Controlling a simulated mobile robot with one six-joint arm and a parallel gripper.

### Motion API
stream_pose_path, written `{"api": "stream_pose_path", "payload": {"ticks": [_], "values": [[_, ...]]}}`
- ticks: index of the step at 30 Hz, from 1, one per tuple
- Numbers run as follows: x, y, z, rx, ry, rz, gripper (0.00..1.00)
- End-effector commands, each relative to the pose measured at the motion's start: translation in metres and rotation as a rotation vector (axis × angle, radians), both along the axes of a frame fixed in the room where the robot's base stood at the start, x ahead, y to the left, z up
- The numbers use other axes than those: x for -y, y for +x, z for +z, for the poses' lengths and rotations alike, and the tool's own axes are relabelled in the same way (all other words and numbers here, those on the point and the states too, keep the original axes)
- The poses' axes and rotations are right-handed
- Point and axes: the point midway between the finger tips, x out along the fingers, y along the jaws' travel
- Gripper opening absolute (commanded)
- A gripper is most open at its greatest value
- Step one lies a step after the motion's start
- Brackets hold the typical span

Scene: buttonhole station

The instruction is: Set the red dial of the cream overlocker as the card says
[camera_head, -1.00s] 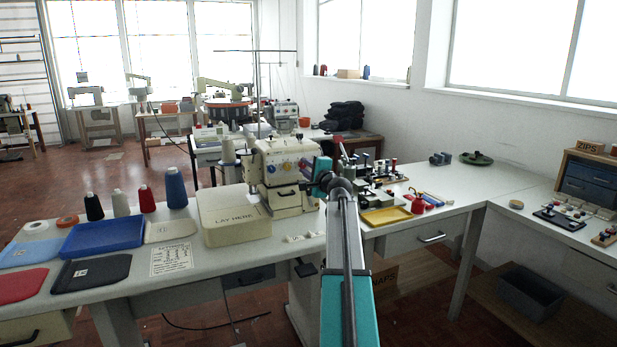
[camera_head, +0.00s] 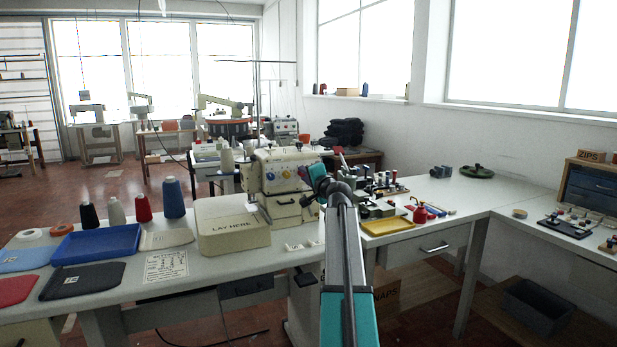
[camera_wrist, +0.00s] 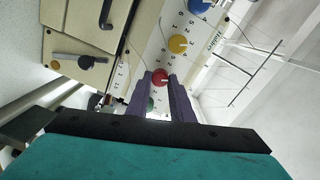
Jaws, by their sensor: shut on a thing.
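The cream overlocker (camera_head: 283,180) stands on the white table, with coloured dials on its front. In the wrist view, the red dial (camera_wrist: 160,76) sits on its numbered cream panel (camera_wrist: 150,50). My gripper (camera_wrist: 161,80) is shut on the red dial, one purple finger on each side. The yellow dial (camera_wrist: 178,44) and blue dial (camera_wrist: 199,5) are in a row with it, and a green dial (camera_wrist: 150,104) is partly hidden between the fingers. The card (camera_head: 166,266) lies on the table's front left; its writing is too small to read.
A cream box marked LAY HERE (camera_head: 232,228) stands left of the overlocker. A yellow tray (camera_head: 388,226) and a red can (camera_head: 421,212) are to the right.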

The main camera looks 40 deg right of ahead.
Motion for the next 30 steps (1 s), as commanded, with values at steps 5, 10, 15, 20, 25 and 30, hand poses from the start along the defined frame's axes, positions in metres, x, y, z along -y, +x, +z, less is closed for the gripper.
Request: {"api": "stream_pose_path", "payload": {"ticks": [5, 10, 15, 20, 25, 30], "values": [[0.001, -0.002, -0.004, -0.007, 0.001, 0.0, 0.0], [0.0, -0.001, -0.003, -0.004, 0.002, 0.001, 0.4], [0.0, 0.0, -0.002, -0.002, 0.002, 0.001, 0.4], [-0.001, -0.001, -0.001, -0.002, 0.002, 0.001, 0.4], [-0.004, -0.008, -0.001, -0.001, 0.001, 0.001, 0.4], [-0.009, -0.02, -0.001, -0.001, 0.001, 0.001, 0.4]]}}
